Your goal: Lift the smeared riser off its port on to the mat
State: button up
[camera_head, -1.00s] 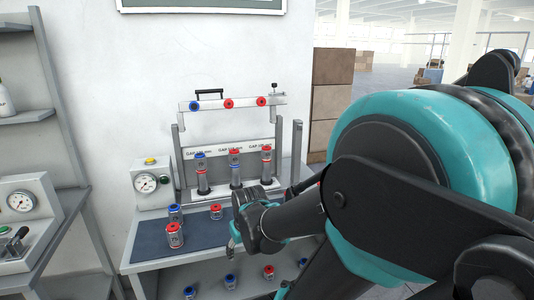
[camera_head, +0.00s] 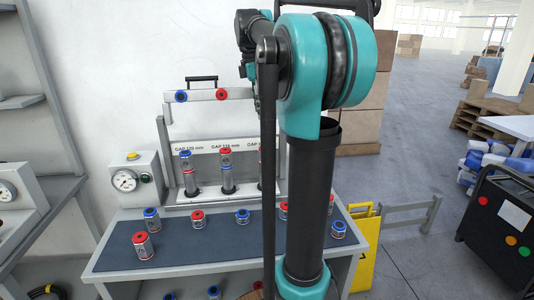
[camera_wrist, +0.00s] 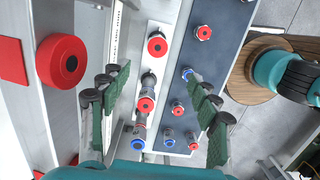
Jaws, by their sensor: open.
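Three risers stand on ports in the grey fixture: a blue-topped left one (camera_head: 186,160), a red-topped middle one (camera_head: 226,157) and a red-topped right one, mostly hidden behind my arm. I cannot make out a smear on any of them. The dark blue mat (camera_head: 200,243) lies in front. In the wrist view, my gripper (camera_wrist: 156,72) is open and empty above the port row. Its green-padded fingers lie on either side of the row. A red-topped riser (camera_wrist: 157,47) and another red top (camera_wrist: 146,104) show between them, apart from the pads. My arm hides the gripper in the head view.
Several red and blue capped parts stand on the mat, including a red-topped one (camera_head: 143,245) at front left. A crossbar (camera_head: 222,95) with coloured knobs spans above the ports; a large red knob (camera_wrist: 62,60) is close beside my left finger. A gauge box (camera_head: 130,180) stands left.

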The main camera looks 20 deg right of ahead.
aim_at(264, 148)
jog(key=f, duration=0.7)
jog(key=d+f, duration=0.1)
jog(key=f, duration=0.3)
jog(key=shift+s+d, duration=0.1)
jog(key=shift+d+f, duration=0.15)
jog(key=shift+f, duration=1.25)
jog(key=shift+d+f, duration=0.1)
jog(key=shift+f, duration=1.25)
jog(key=c, duration=1.4)
